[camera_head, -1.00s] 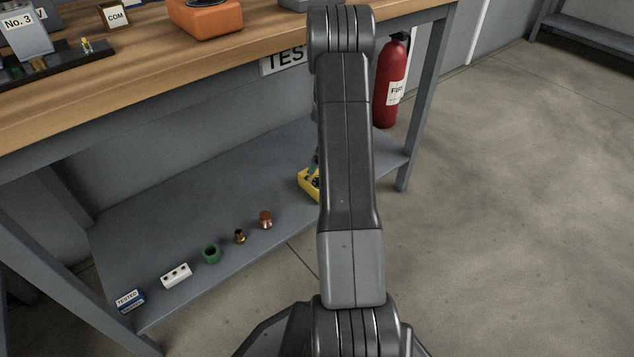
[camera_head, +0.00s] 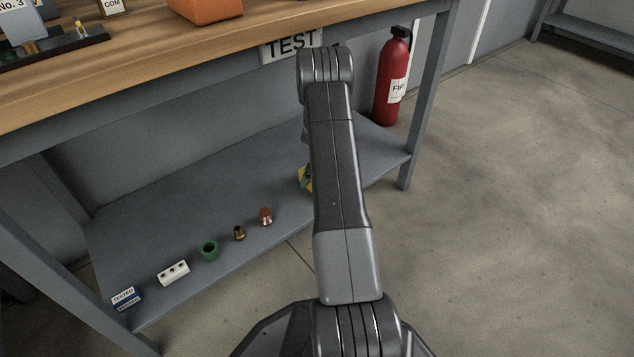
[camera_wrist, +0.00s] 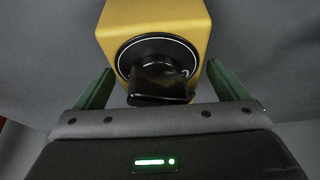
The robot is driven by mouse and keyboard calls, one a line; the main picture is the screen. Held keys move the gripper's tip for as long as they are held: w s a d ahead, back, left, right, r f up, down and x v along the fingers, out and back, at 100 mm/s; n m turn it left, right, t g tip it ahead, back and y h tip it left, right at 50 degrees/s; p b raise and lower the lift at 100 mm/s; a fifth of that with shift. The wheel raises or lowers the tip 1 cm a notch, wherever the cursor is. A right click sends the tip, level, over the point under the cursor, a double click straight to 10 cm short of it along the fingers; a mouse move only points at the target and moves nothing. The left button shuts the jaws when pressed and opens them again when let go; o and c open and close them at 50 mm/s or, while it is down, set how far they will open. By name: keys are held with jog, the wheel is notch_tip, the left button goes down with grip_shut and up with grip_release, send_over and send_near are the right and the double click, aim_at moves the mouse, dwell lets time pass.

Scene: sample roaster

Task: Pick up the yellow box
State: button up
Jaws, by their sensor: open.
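The yellow box (camera_wrist: 150,14) fills the top middle of the wrist view. It has a black round dial with a knob (camera_wrist: 158,80) on the face turned to the camera. In the head view only a small part of the yellow box (camera_head: 304,180) shows on the lower shelf, mostly hidden behind my arm. My gripper (camera_wrist: 165,85) is open, with one green finger on each side of the dial. No contact with the box can be made out. The gripper is hidden behind my arm in the head view.
The grey lower shelf (camera_head: 190,205) holds a copper-coloured part (camera_head: 265,217), a brass part (camera_head: 239,233), a green ring (camera_head: 209,250), a white block (camera_head: 173,272) and a blue-and-white box (camera_head: 127,298). The wooden bench top (camera_head: 150,65) is above. A fire extinguisher (camera_head: 390,80) stands behind right.

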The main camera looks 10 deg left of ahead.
jog(key=shift+f, duration=0.1)
jog(key=c, duration=1.4)
